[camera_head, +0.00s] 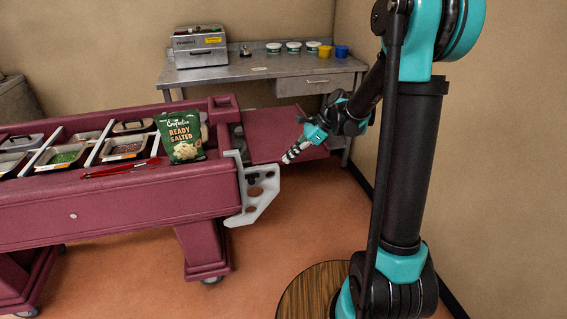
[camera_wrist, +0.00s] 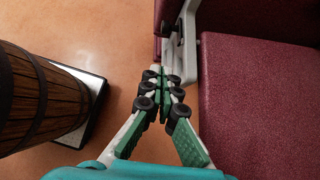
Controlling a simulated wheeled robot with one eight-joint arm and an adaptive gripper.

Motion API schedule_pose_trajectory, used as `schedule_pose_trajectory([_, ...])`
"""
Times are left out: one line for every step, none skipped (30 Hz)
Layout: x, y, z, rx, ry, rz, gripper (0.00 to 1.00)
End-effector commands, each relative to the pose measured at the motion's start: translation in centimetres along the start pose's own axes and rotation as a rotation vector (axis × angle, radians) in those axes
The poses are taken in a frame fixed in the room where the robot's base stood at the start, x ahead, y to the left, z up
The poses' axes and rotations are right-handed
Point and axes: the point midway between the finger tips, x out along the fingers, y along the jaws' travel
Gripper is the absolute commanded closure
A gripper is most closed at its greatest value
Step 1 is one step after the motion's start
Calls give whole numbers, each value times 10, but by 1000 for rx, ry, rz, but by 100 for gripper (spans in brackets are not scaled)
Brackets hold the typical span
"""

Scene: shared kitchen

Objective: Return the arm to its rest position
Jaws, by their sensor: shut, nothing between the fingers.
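My gripper (camera_head: 292,153) shows in the head view at the end of my extended teal and black arm. It points down and to the left, close to the right end of the maroon food cart (camera_head: 130,200). In the wrist view my gripper (camera_wrist: 160,75) has its green and grey fingers together at the tips, with nothing between them. The cart's maroon side shelf (camera_wrist: 260,100) fills the right of that view, to the right of the fingers. Whether the fingers touch the cart is not clear.
A green crisp bag (camera_head: 181,137) stands on the cart beside red tongs (camera_head: 120,169) and food pans. A white bracket (camera_head: 258,190) sticks out from the cart's end. A wooden barrel (camera_wrist: 40,95) stands left of my gripper. A steel table (camera_head: 270,67) is behind. Open floor lies between.

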Motion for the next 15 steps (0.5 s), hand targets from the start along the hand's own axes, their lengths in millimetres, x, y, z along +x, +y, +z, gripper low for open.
schedule_pose_trajectory([-2,0,0,0,0,0,100])
schedule_pose_trajectory([-2,0,0,0,0,0,100])
schedule_pose_trajectory([-2,0,0,0,0,0,100])
schedule_pose_trajectory([-2,0,0,0,0,0,100])
schedule_pose_trajectory([-2,0,0,0,0,0,100])
schedule_pose_trajectory([-2,0,0,0,0,0,100])
schedule_pose_trajectory([-2,0,0,0,0,0,100])
schedule_pose_trajectory([-2,0,0,0,0,0,100])
schedule_pose_trajectory([-2,0,0,0,0,0,100])
schedule_pose_trajectory([-2,0,0,-1,0,-1,100])
schedule_pose_trajectory([-2,0,0,-3,2,-1,100])
schedule_pose_trajectory([-3,2,-1,-12,7,-4,100])
schedule_pose_trajectory([-4,4,-2,-25,13,-8,100])
schedule_pose_trajectory([-5,7,-4,-41,23,-13,100])
schedule_pose_trajectory([-7,12,-6,-74,39,-23,100])
